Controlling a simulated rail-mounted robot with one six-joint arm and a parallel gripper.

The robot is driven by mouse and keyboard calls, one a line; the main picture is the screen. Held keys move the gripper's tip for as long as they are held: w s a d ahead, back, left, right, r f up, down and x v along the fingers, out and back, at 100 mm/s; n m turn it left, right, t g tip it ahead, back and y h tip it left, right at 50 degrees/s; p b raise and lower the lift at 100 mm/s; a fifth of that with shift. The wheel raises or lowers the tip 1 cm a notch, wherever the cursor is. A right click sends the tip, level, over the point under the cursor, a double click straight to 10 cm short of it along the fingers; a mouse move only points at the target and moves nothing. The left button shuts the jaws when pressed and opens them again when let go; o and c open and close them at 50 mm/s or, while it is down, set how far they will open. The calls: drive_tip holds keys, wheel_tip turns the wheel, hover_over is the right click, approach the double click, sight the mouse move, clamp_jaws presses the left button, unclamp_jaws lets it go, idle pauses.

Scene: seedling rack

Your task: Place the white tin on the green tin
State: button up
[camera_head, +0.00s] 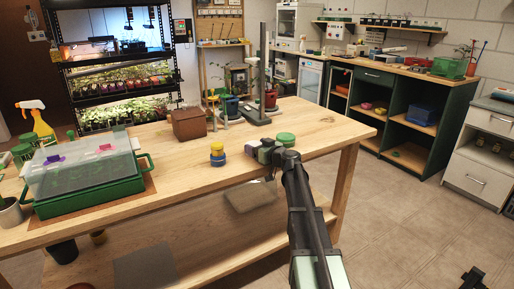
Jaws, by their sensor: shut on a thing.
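The green tin (286,139) stands on the wooden table near its right front edge, just behind and to the right of my gripper (262,150). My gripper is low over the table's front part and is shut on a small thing. That is likely the white tin, since no white tin shows clearly elsewhere. My wrist and jaws hide most of it, and its outline is too small to tell. I cannot tell whether it touches the green tin or the table.
A yellow tin (217,149) sits on a blue one (217,161) to the left of my gripper. A brown box (189,124), a lab stand (260,116) and potted plants stand further back. A green tray with a clear lid (85,165) is at left. Bare table lies between.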

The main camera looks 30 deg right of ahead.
drive_tip(key=o, duration=1)
drive_tip(key=shift+s+f, duration=0.1)
drive_tip(key=v, duration=1)
drive_tip(key=shift+s+p, duration=0.3)
drive_tip(key=shift+p, duration=0.1)
